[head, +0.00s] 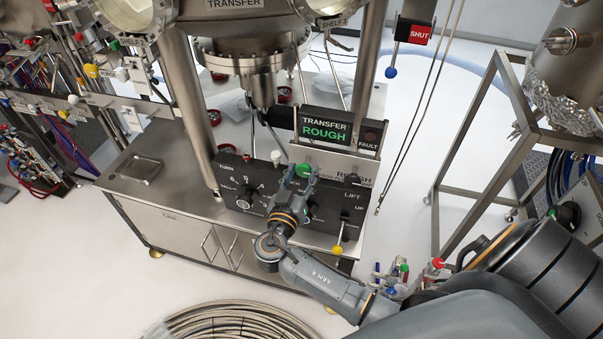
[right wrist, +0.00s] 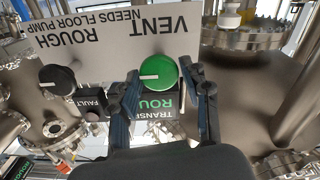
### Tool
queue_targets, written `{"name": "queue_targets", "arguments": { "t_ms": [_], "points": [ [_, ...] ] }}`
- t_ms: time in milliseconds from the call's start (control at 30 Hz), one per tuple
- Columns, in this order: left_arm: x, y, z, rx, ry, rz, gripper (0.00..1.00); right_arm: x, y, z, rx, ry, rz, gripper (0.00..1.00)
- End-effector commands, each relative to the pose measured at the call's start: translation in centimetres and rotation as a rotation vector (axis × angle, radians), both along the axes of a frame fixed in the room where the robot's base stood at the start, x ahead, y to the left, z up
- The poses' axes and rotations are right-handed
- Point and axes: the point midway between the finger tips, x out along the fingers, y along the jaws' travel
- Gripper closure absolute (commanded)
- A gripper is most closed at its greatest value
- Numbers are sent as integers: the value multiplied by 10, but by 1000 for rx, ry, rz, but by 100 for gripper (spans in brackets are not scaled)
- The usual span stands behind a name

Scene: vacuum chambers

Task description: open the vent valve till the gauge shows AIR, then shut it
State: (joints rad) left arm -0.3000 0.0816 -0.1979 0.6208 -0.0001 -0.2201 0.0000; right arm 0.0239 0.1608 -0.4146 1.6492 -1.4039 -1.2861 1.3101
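The green vent valve knob (head: 302,170) sits on the metal panel below the gauge; it also shows in the right wrist view (right wrist: 160,72), under the upside-down word VENT, its white mark pointing left in that picture. The gauge display (head: 325,129) reads TRANSFER ROUGH in green. My right gripper (head: 303,177) is at the knob, its fingers apart on either side of it; in the right wrist view (right wrist: 163,78) a gap shows beside the right finger. I cannot tell whether the left finger touches the knob. My left gripper is not in view.
A black ROUGH knob (right wrist: 57,79) sits beside the vent knob. A dark FAULT lamp (head: 370,136) is right of the display. A yellow-tipped LIFT lever (head: 338,249) and a numbered dial (head: 244,199) flank my right arm. A coiled hose (head: 235,318) lies on the floor.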

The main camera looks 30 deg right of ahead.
Motion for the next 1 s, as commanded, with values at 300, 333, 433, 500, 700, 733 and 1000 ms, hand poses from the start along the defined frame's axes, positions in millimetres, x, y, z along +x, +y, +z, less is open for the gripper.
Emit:
{"name": "queue_targets", "arguments": {
  "t_ms": [300,333,433,500,700,733,1000],
  "points": [
    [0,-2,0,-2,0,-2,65,0,0,0,-3,3,0,92],
    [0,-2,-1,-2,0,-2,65,0,0,0,-5,5,0,92],
    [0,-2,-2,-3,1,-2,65,0,0,-1,-17,20,0,92],
    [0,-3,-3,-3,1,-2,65,0,1,-1,-32,37,0,92],
    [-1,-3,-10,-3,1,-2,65,0,1,-2,-108,128,0,92],
    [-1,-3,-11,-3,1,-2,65,0,1,-2,-123,146,-1,92],
    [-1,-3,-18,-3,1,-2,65,1,2,-2,-284,335,0,92]
  ]
}}
